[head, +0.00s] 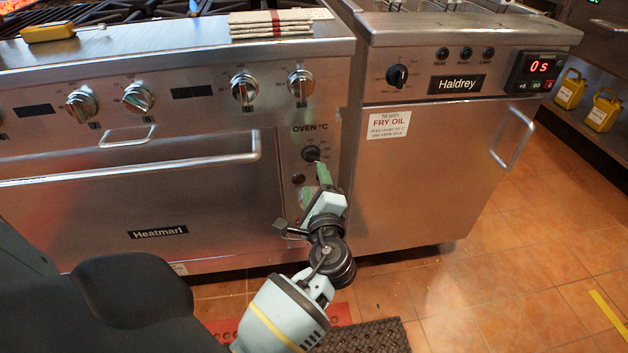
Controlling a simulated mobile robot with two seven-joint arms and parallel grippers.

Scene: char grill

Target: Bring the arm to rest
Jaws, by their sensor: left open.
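My left gripper (315,185) has green fingers and is in front of the right end of the steel range (230,143), just below the black oven knob (311,153). It is open, and I see nothing held in it. I cannot tell whether a finger touches the panel. My left arm reaches up to it from the bottom of the view. My right gripper is not in view.
The Haldrey fryer (430,180) stands right of the range. A folded cloth (270,24) and a yellow-handled tool (48,32) lie on the range's top edge. Yellow jugs (570,90) sit on a shelf at right. Tiled floor (520,270) is open at lower right.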

